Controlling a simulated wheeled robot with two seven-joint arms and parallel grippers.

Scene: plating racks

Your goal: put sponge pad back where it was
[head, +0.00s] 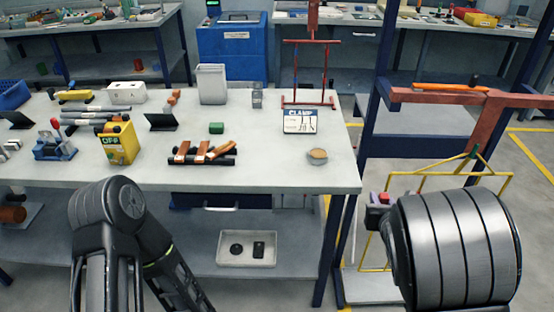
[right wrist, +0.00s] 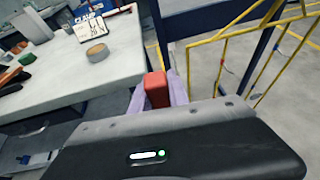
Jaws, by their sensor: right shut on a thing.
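The sponge pad appears to be the small red block (right wrist: 156,90) in the right wrist view, held upright between the pale purple fingers of my right gripper (right wrist: 158,100). In the head view the red block (head: 384,197) is small and partly hidden by my right arm. My right gripper (head: 377,203) is shut on it, off the table's right end and apart from the tabletop. My left arm shows at the lower left of the head view, but its gripper is out of view.
The white table (head: 270,172) holds a round tan-topped tin (head: 317,157), a CLAMP sign (head: 300,121), a red stand (head: 309,101), a green cylinder (head: 216,128) and orange-handled tools (head: 203,153). A blue post and a yellow rail (head: 440,174) stand at right. The table's front right corner is clear.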

